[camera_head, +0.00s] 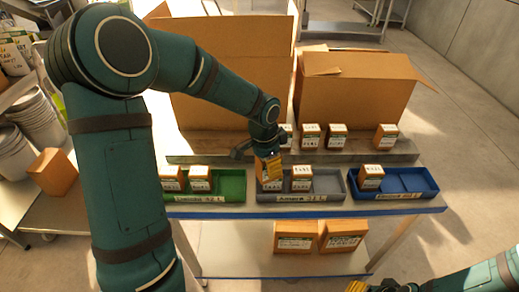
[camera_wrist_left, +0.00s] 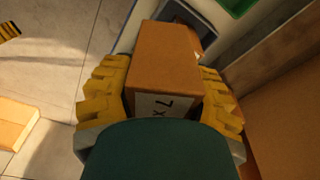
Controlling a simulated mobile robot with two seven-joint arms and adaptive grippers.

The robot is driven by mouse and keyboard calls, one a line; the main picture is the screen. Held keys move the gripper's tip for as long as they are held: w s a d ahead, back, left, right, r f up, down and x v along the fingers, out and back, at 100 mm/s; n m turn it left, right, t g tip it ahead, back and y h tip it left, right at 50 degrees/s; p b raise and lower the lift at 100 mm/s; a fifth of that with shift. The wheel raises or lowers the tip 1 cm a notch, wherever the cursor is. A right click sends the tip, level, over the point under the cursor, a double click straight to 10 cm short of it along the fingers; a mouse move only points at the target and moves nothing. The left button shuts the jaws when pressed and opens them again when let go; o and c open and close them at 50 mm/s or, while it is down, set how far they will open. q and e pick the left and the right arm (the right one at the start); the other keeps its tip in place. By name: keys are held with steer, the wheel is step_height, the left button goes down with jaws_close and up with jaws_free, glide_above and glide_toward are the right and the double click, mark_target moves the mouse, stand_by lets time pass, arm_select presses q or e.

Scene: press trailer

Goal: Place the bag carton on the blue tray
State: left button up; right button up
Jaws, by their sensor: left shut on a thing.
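My left gripper (camera_head: 268,158) points down over the left end of the grey tray (camera_head: 328,184). It is shut on a small brown carton (camera_head: 269,182) with a white label. In the left wrist view the carton (camera_wrist_left: 168,62) sits between the yellow fingers (camera_wrist_left: 165,95). I cannot tell whether it touches the tray. The blue tray (camera_head: 422,182) is at the right end of the table, with one carton (camera_head: 371,177) in its left part and its right part empty. My right gripper (camera_head: 375,287) is partly cut off at the bottom edge; its opening is unclear.
Another carton (camera_head: 302,178) stands in the grey tray. The green tray (camera_head: 234,186) at left holds two cartons. Behind, a raised ledge (camera_head: 225,156) bears several cartons, with large open boxes (camera_head: 355,98) beyond. Two boxes (camera_head: 294,238) sit on the lower shelf.

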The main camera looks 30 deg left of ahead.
arm_select(q)
steer(key=s+d+f+n, duration=0.3)
steer(key=d+n, duration=0.3)
steer(key=d, duration=0.2)
steer(key=shift+s+d+n+y, duration=0.25)
steer(key=shift+s+n+y, duration=0.15)
steer(key=shift+s, duration=0.5)
